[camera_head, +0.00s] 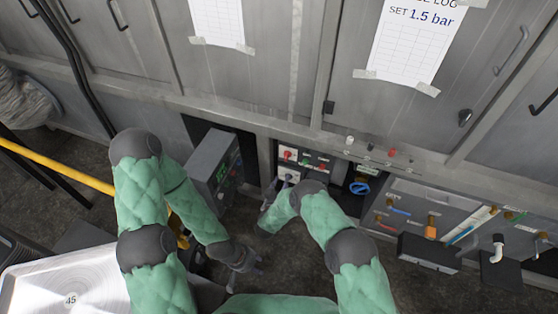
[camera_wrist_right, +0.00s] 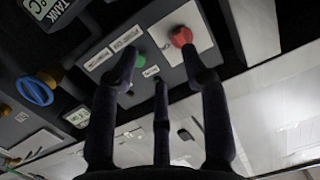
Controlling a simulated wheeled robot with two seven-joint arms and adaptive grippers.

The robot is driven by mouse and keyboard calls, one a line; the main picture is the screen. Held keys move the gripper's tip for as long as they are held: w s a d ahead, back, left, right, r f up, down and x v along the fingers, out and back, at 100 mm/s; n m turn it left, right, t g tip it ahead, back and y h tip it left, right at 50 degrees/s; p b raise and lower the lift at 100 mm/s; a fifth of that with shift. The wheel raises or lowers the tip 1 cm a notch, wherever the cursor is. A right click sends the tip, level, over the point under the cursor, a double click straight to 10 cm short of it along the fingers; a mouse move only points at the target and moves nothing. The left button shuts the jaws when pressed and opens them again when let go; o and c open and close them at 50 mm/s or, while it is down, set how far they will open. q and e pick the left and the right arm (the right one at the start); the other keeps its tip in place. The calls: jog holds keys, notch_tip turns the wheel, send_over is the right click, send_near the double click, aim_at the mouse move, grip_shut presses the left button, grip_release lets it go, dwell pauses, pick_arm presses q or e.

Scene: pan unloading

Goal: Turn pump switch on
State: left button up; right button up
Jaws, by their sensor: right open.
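A control panel low in the cabinet opening carries a red knob (camera_head: 287,155) on a white plate. The right wrist view shows the red knob (camera_wrist_right: 181,37) close up, with a green button (camera_wrist_right: 140,61) and white labels beside it. The label text is too small to read surely, so I cannot tell which control is the pump switch. My right gripper (camera_wrist_right: 163,78) is open and empty in front of this panel, its fingers below the red knob and green button. In the head view it (camera_head: 282,186) is partly hidden by my arm. My left gripper (camera_head: 246,270) hangs low, fingers apart and empty.
A blue valve wheel (camera_head: 359,188) sits right of the panel, and a grey box with a green display (camera_head: 222,170) stands left. Pipes and valves line the lower right wall. A metal pan (camera_head: 68,285) marked 45 is at the lower left. A yellow rail (camera_head: 55,165) crosses the left.

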aim_at(286, 159)
jog(key=shift+m+t+h, duration=0.3)
jog(key=shift+t+h, duration=0.4)
jog(key=shift+h, duration=0.1)
jog(key=w+b, duration=0.1)
jog(key=w, duration=0.1)
jog(key=w+r+b, duration=0.1)
jog(key=w, duration=0.2)
jog(key=w+r+b, duration=0.1)
jog(key=w, duration=0.2)
jog(key=shift+w+d, duration=0.2)
jog(key=shift+d, duration=0.05)
pick_arm(q)
jog(key=shift+s+a+f+b, duration=0.1)
jog(key=shift+a+f+b, duration=0.15)
jog(key=shift+f, duration=0.65)
jog(key=shift+a+f+b, duration=0.1)
jog(key=shift+f+b, duration=0.1)
jog(key=shift+f, duration=0.7)
pick_arm(e)
jog(key=shift+x, duration=0.8)
jog(key=shift+r, duration=0.1)
grip_shut()
